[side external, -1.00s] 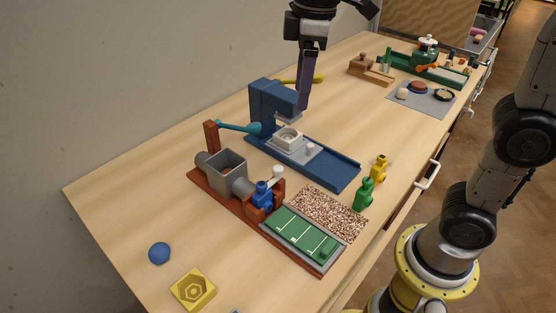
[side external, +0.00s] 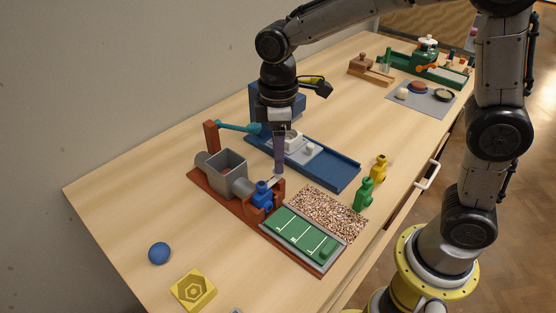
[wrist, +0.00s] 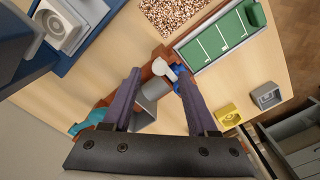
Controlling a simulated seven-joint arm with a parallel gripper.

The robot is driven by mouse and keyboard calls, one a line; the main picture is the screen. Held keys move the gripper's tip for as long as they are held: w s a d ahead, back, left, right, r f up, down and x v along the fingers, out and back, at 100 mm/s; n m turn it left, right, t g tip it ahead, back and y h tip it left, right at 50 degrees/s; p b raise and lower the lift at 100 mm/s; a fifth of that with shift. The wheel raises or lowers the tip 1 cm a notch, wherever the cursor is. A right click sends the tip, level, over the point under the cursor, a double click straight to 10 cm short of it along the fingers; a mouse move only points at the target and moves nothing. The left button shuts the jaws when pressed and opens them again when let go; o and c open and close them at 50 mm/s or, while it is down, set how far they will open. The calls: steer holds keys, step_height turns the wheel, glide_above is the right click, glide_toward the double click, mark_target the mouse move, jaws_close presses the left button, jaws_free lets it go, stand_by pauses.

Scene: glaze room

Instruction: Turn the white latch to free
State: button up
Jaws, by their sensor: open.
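The white latch (wrist: 166,69), a small pale lever with a round end, sits on the rust-red frame of the extruder, next to a blue part (wrist: 180,76). In the wrist view it lies between the tips of my gripper (wrist: 158,77), nearer the right finger; whether it touches that finger I cannot tell. My gripper (side external: 279,170) is open and points down over the front end of the extruder (side external: 225,176). In the side view its purple finger mostly hides the latch.
The blue press (side external: 318,168) stands close behind my gripper. A green lined tray (side external: 300,234), a speckled mat (side external: 328,213) and green (side external: 363,194) and yellow (side external: 378,168) figures are at the right.

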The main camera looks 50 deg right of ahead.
steer(key=shift+f, duration=1.35)
jaws_close()
